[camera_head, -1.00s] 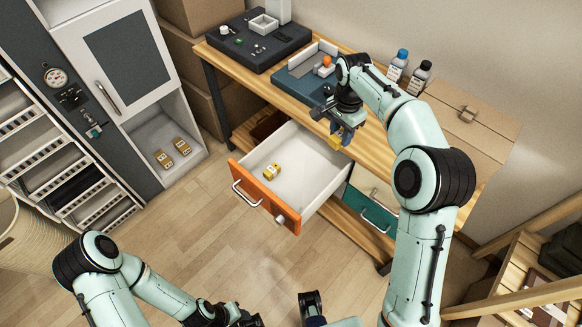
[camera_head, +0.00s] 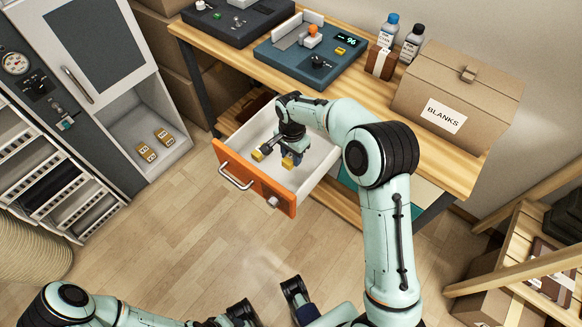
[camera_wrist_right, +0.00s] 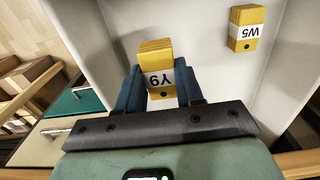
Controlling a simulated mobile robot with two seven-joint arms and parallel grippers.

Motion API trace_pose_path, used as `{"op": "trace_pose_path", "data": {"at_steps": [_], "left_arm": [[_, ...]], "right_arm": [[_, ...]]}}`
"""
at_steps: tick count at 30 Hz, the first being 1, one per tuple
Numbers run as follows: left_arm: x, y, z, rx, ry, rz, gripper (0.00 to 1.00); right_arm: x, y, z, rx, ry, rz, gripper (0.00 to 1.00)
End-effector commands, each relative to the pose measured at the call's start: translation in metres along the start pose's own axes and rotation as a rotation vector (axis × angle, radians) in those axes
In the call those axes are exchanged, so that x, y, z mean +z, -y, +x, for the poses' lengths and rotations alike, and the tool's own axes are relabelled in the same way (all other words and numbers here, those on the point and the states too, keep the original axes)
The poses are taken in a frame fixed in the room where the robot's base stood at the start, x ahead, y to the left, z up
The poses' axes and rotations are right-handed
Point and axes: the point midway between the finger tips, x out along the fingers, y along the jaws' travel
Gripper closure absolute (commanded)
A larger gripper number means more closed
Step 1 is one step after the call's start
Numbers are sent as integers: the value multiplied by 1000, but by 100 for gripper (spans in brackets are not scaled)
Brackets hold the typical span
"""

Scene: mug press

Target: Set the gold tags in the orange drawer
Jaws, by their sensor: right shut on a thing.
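The orange drawer (camera_head: 240,182) is pulled out below the workbench. My right gripper (camera_head: 281,161) is inside it, shut on a gold tag bundle banded Y9 (camera_wrist_right: 157,62). In the right wrist view my right gripper's fingers (camera_wrist_right: 156,88) sit on both sides of this bundle. I cannot tell whether it touches the drawer floor. Another gold bundle, banded W5 (camera_wrist_right: 245,28), lies loose in the drawer, apart from the held one; it also shows in the head view (camera_head: 258,155). Two gold bundles (camera_head: 147,152) (camera_head: 164,137) lie in the white cabinet's open lower bay. My left gripper (camera_head: 240,314) is low at the bottom edge, jaws unclear.
A dark-blue device (camera_head: 290,60) with an orange knob and a small gold piece stands on the bench (camera_head: 375,100). Bottles (camera_head: 411,45) and a cardboard box marked BLANKS (camera_head: 445,105) stand to its right. A teal drawer front (camera_wrist_right: 73,103) is beside the orange drawer. Open floor lies in front.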

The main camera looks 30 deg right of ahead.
Motion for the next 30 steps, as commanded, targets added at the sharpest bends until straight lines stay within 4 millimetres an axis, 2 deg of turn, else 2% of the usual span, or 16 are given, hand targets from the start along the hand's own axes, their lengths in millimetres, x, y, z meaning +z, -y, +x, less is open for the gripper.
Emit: {"op": "trace_pose_path", "data": {"at_steps": [1, 3, 10, 17, 29, 30], "left_arm": [[-1, 0, 2, 1, -2, 0, 57], [-1, 0, 2, 1, -3, 1, 57], [-2, 0, 4, 2, -6, 1, 57], [-4, 1, 7, 3, -11, 2, 57], [-5, 1, 9, 4, -15, 2, 57], [-6, 1, 9, 4, -15, 2, 57]], "right_arm": [[0, 0, 11, 1, 1, 0, 95], [0, 0, 21, 1, 2, 0, 95], [1, 0, 37, 0, 1, -1, 95], [0, 0, 70, 1, 1, -1, 95], [0, 1, 76, -2, 0, -1, 95], [0, 0, 76, -2, 0, -1, 57]]}}
